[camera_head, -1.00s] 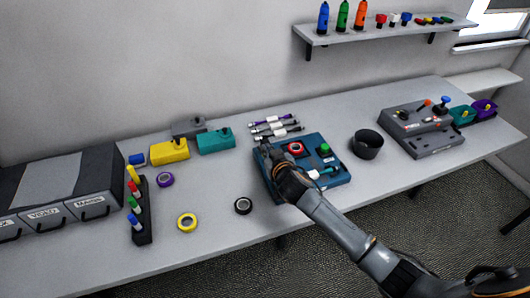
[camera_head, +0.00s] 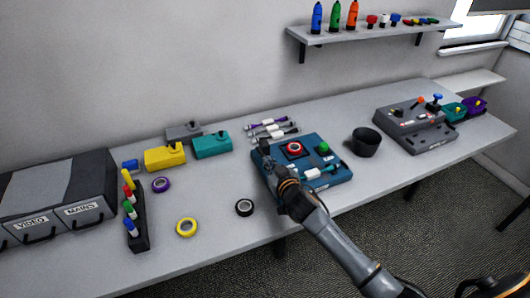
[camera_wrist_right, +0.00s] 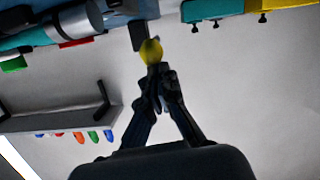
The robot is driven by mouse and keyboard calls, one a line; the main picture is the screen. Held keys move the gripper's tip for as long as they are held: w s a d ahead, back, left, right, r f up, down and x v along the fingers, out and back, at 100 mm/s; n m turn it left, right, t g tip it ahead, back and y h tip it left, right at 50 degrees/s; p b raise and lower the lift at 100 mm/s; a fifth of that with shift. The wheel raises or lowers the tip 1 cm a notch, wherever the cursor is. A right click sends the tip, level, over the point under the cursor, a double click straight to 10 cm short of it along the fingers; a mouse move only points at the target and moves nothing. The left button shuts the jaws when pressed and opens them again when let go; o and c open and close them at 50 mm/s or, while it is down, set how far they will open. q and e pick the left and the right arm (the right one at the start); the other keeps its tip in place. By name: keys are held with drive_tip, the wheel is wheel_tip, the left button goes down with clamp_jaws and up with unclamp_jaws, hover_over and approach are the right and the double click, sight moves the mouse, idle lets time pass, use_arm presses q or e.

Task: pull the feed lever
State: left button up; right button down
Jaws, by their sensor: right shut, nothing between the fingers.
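The blue machine (camera_head: 330,178) stands on the table with a red ring-shaped part (camera_head: 294,148) and a green knob (camera_head: 323,147) on top. My right gripper (camera_head: 262,158) is at its left side. In the right wrist view a yellow ball knob (camera_wrist_right: 151,52), apparently the feed lever's, sits by a dark stem at the machine's edge. The closed fingertips (camera_wrist_right: 155,75) are right at this knob, in line with it. I cannot tell whether they touch. The knob does not show clearly in the head view. My left gripper is out of view.
A white-and-teal cable piece (camera_head: 318,173) lies on the machine's front. White connectors (camera_head: 272,129) lie behind it. A black cup (camera_head: 366,142) and a grey control box (camera_head: 420,131) stand right. Black tape (camera_head: 245,208) and yellow tape (camera_head: 187,227) lie left; bare table surrounds them.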

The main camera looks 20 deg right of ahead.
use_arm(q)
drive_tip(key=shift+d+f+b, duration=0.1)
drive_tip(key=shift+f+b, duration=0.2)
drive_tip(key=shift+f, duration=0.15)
use_arm(e)
drive_tip(key=shift+s+d+f, duration=0.1)
drive_tip(key=shift+s+f, duration=0.1)
drive_tip(key=shift+f, duration=0.75)
